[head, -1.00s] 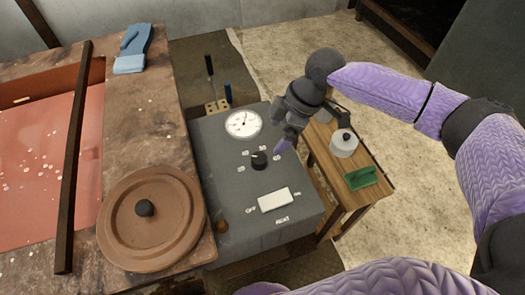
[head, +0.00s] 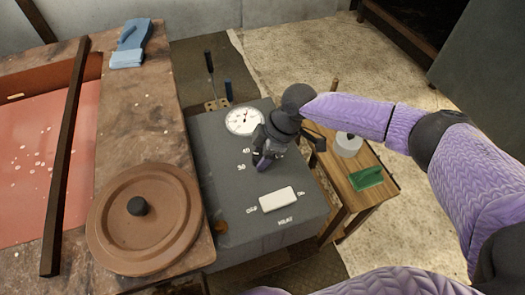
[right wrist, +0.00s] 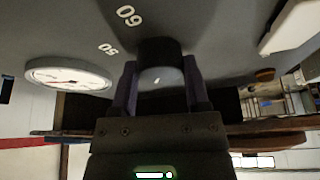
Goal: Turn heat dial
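The grey heater box (head: 225,185) stands beside the workbench. Its dark heat dial is hidden behind my right gripper (head: 262,165) in the head view, with the numbers 40 and 30 showing at its left. In the right wrist view the round dial (right wrist: 160,60) sits between the two fingers of my right gripper (right wrist: 160,85), one on each side. No clear gap shows, but I cannot tell whether they press on it. The numbers 60 and 50 show beside it. A round white gauge (head: 244,121) is above the dial. My left gripper is not in view.
A white switch (head: 278,200) marked OFF, ON and HEAT is in front of the dial. A round brown lid (head: 150,235) and a blue glove (head: 131,45) lie on the workbench. A small wooden table (head: 360,205) at the right holds a green item (head: 366,178) and a pale pot (head: 348,146).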

